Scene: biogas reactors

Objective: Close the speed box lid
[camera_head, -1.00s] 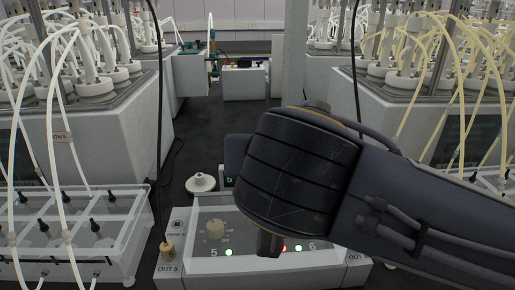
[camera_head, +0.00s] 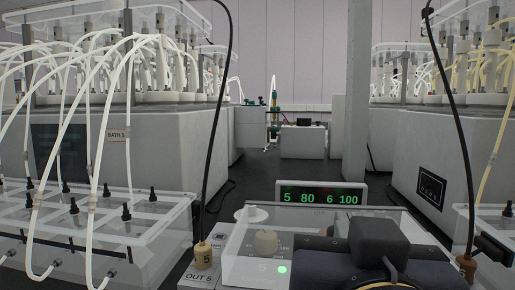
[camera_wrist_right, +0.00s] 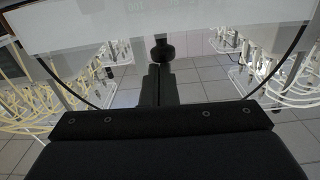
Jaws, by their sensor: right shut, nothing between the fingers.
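The speed box (camera_head: 205,262) stands at the bottom centre of the head view, with "OUT 5" on its left part. Its clear lid (camera_head: 245,268) lies over the top panel and looks lowered; whether its front edge is fully seated is hidden. My left gripper is out of view.
A display (camera_head: 320,196) reading 5 80 6 100 stands behind the box. Clear tubed trays (camera_head: 150,222) stand left. Black cables rise from beige plugs (camera_head: 203,254) on both sides. Large grey baths (camera_head: 125,150) flank a free aisle.

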